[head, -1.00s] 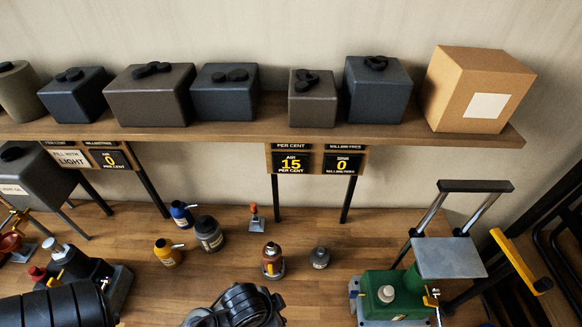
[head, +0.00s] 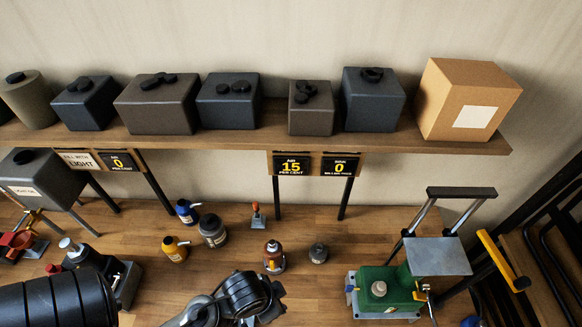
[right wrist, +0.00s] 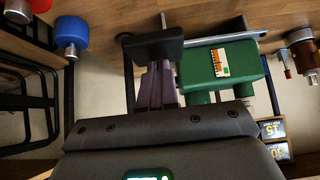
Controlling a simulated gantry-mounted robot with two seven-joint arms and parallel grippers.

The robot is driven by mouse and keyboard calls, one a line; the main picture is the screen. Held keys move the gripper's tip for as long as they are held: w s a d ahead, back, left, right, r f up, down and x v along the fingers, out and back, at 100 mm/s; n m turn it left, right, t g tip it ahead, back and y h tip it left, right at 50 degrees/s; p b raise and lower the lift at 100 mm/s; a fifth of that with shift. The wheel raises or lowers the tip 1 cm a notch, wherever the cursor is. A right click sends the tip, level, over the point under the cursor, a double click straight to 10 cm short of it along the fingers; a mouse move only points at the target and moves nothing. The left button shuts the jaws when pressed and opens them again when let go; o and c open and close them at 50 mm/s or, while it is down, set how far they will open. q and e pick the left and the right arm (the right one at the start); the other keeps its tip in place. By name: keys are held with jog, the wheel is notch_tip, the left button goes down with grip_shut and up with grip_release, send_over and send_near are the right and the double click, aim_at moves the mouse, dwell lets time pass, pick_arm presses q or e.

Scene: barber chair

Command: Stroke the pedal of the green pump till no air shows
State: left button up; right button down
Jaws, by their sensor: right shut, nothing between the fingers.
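The green pump (head: 385,290) stands at the lower right of the bench in the head view, with a grey plate (head: 438,256) and a dark bar on two chrome posts behind it. Its green body also shows in the right wrist view (right wrist: 215,72). My right gripper (right wrist: 163,68) is shut and empty there. Its fingers end at a dark flat pad (right wrist: 153,44) beside the pump, possibly the pedal; I cannot tell whether they touch. The air sign (head: 291,163) reads 15 percent. The sign beside it (head: 341,165) reads 0.
Small bottles (head: 212,230) and an orange-brown oiler (head: 274,256) stand mid-bench. A yellow-handled lever (head: 502,258) and a black rack are right of the pump. Boxes line the shelf (head: 230,143) above. A blue object (right wrist: 71,32) shows in the wrist view.

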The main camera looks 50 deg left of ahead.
jog(key=shift+f, duration=0.1)
notch_tip(320, 180, down, 6)
jog(key=b, duration=0.4)
notch_tip(320, 180, up, 6)
jog(key=p, duration=0.6)
jog(key=shift+p, duration=0.3)
